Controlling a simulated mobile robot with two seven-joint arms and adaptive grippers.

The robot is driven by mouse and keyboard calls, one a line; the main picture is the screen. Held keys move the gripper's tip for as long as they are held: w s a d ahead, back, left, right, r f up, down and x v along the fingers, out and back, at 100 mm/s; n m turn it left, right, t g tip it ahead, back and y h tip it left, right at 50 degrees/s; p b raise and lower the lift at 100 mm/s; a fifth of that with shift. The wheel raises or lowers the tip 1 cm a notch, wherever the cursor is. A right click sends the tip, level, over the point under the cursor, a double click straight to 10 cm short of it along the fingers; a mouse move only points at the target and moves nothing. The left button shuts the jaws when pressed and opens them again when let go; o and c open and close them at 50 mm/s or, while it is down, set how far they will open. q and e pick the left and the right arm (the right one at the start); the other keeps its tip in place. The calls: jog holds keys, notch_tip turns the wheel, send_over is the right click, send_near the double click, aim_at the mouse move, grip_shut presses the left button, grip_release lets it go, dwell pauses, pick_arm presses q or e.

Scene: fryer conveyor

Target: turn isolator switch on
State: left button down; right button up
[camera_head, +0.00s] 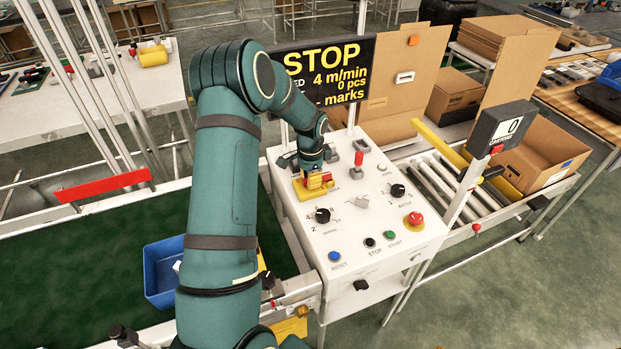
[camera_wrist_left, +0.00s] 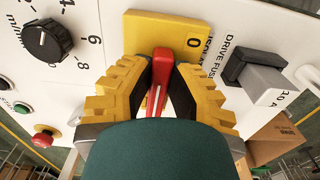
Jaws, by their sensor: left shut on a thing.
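The isolator switch has a yellow plate (camera_wrist_left: 147,30) with a red handle (camera_wrist_left: 160,78). It sits near the top left of the white control panel (camera_head: 344,231), where its yellow plate (camera_head: 303,191) shows beside the gripper. My left gripper (camera_head: 318,181) reaches down onto it from above. In the left wrist view its yellow, black-padded fingers (camera_wrist_left: 160,98) are shut on the red handle from both sides. A "0" is printed on the plate to the right of the handle. The handle's lower end is hidden by my gripper. My right gripper does not show.
A grey drive fuse part (camera_wrist_left: 260,75) stands close to the right of the switch in the wrist view. A black dial (camera_wrist_left: 48,40) is to the left. The red emergency stop (camera_head: 414,219) is at the panel's right. A display (camera_head: 325,75) reading STOP stands behind.

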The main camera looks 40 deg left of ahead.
pick_arm(q)
jog(key=shift+s+f, duration=0.1)
jog(key=shift+f, duration=0.05)
jog(key=c, duration=0.9)
grip_release()
jog(key=shift+r, duration=0.55)
notch_tip(320, 180, up, 11)
jog(key=shift+r, duration=0.1)
